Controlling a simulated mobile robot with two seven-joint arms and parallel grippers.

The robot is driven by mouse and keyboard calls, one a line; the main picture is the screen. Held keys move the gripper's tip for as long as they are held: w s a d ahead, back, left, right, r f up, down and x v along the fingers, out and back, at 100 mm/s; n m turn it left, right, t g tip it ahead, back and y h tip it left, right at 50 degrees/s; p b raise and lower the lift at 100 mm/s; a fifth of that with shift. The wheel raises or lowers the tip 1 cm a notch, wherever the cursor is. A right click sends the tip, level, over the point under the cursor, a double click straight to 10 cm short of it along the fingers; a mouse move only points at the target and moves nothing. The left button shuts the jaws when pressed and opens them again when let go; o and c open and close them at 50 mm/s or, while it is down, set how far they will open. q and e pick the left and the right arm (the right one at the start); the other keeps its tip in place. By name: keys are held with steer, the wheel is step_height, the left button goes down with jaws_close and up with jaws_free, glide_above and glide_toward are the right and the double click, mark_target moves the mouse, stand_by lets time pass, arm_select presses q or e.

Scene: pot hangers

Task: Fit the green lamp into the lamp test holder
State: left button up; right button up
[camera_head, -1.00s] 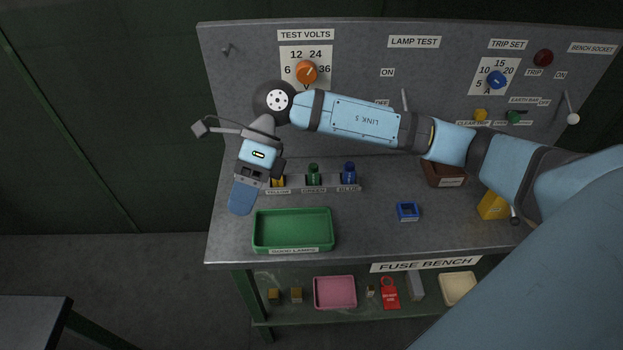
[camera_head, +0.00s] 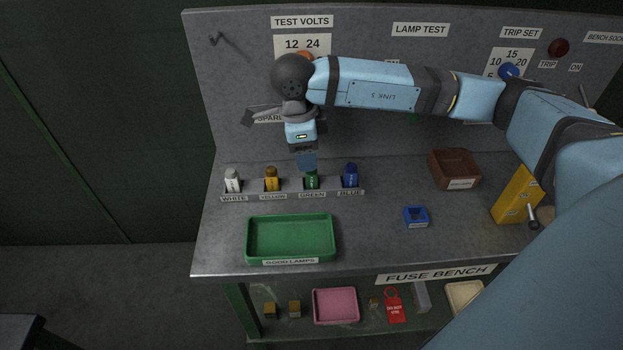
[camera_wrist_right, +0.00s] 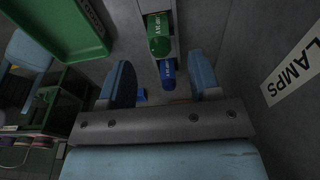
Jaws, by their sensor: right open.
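The green lamp (camera_head: 311,182) stands upright in its slot of the lamp rack (camera_head: 292,193), above the GREEN label. My right gripper (camera_head: 306,160) hangs just above and behind it, pointing down, open and empty, and covers the lamp's top. In the right wrist view the green lamp (camera_wrist_right: 159,36) and the blue lamp (camera_wrist_right: 167,73) show beyond and between the spread fingers (camera_wrist_right: 163,82). The lamp test holder cannot be made out; my right arm covers much of the panel below the LAMP TEST label (camera_head: 420,30). My left gripper is not in view.
White (camera_head: 233,180), yellow (camera_head: 271,179) and blue (camera_head: 350,176) lamps stand in the same rack. A green GOOD LAMPS tray (camera_head: 250,240) lies in front. A small blue holder (camera_head: 416,217), brown bin (camera_head: 453,168) and yellow box (camera_head: 514,195) are to the right.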

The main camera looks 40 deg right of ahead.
mark_target(311, 177)
steer(key=f, duration=0.3)
steer(key=d+f, duration=0.1)
steer(key=f, duration=0.1)
steer(key=shift+s+f, duration=0.25)
steer(key=shift+s, duration=0.1)
steer(key=shift+c, duration=0.4)
steer(key=c, duration=0.9)
